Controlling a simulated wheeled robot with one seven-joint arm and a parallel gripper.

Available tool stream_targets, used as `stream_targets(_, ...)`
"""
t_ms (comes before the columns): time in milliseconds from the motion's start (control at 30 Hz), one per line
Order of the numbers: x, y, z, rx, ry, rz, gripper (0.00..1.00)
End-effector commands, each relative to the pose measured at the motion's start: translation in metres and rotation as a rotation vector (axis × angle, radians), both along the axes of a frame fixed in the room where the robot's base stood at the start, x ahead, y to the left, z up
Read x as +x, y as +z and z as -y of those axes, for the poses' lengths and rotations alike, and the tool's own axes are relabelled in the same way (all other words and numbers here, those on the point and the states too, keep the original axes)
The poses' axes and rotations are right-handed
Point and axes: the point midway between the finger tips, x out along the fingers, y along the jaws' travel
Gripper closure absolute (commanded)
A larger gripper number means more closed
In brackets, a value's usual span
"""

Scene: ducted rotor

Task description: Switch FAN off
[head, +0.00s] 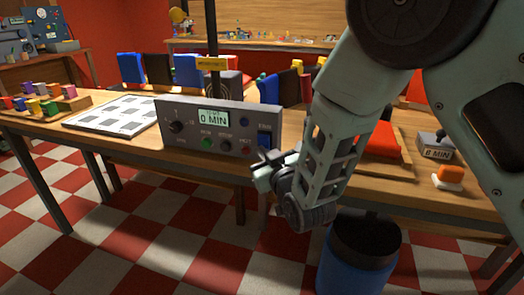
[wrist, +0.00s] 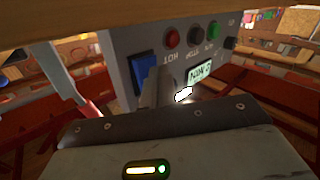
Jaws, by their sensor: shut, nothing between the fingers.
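The grey control box (head: 205,127) stands at the front of the table, with a display reading 0 MIN (head: 213,116). In the wrist view the blue switch (wrist: 143,68) is left of my gripper (wrist: 161,88), whose shut, empty fingers reach up close to the box face. I cannot tell whether they touch it, or which way the rocker is tipped. In the head view my gripper (head: 264,178) is just below the switch.
A dial (head: 176,127), a green button (head: 207,144), a dark STOP button (head: 225,146) and a red HOT lamp (head: 246,151) share the box face. A blue bin (head: 350,272) stands below right. A white board (head: 108,115) lies left. An orange-topped block (head: 448,176) sits at right.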

Motion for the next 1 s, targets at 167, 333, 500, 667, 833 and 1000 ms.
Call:
stream_targets(167,-0.002,0.001,-0.001,0.0,0.001,0.0,1.0)
stream_targets(333,-0.009,0.005,-0.004,0.001,0.002,-0.001,1.0)
stream_targets(500,-0.015,0.007,-0.005,0.0,0.0,0.0,1.0)
stream_targets(667,-0.015,0.007,-0.005,0.0,0.0,0.0,1.0)
stream_targets(833,-0.017,0.008,-0.006,0.0,0.001,0.0,1.0)
stream_targets(1000,-0.029,0.015,-0.011,0.001,0.002,-0.001,1.0)
